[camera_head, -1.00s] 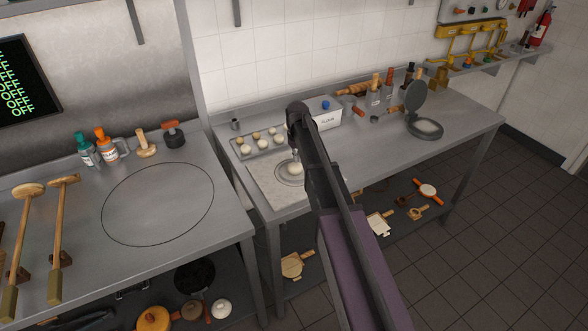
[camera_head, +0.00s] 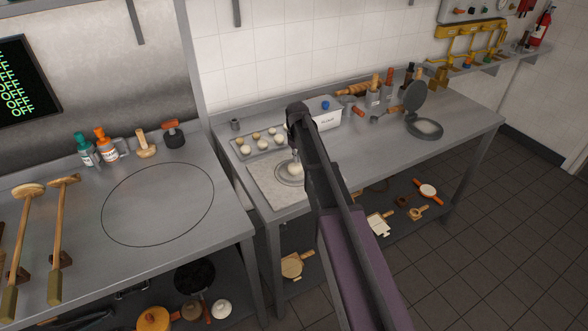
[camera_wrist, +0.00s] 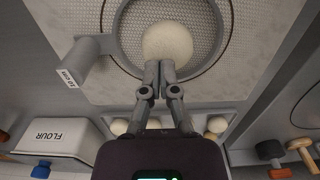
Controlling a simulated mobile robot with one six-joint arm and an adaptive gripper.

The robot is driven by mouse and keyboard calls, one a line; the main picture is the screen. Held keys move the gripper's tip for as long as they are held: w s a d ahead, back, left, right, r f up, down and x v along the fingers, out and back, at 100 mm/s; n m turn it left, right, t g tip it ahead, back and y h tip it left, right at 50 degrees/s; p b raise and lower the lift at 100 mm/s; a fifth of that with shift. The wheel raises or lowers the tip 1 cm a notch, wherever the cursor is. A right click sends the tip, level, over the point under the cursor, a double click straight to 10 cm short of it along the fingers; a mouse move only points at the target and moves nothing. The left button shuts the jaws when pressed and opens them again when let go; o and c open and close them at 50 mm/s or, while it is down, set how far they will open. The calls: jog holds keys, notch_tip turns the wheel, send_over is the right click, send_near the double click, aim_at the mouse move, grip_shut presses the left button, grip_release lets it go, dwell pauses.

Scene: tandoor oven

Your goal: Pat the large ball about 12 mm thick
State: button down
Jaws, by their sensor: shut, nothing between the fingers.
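The large dough ball (camera_wrist: 167,44) is pale and round in the wrist view. It sits inside a grey ring on a speckled board (camera_wrist: 255,20). My gripper (camera_wrist: 160,68) is shut, with nothing between its fingers. Its fingertips overlap the near edge of the ball in the wrist view; I cannot tell whether they touch it. In the head view the ball (camera_head: 295,170) is small beside my arm, on the board (camera_head: 262,186), and my gripper is just above it, partly hidden. The ball's thickness cannot be judged.
A tray of several smaller balls (camera_head: 240,152) lies behind the board. A white flour box (camera_head: 325,116) stands to its right. A round press (camera_head: 425,128) stands farther right.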

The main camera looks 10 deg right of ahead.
jog(key=shift+f+b, duration=1.4)
dwell(2.9)
dwell(0.9)
jog(key=shift+r+p, duration=1.55)
jog(key=shift+s+a+r+p, duration=0.25)
jog(key=shift+s+r+p, duration=0.25)
jog(key=shift+r+p, duration=0.3)
jog(key=shift+f+b, duration=1.35)
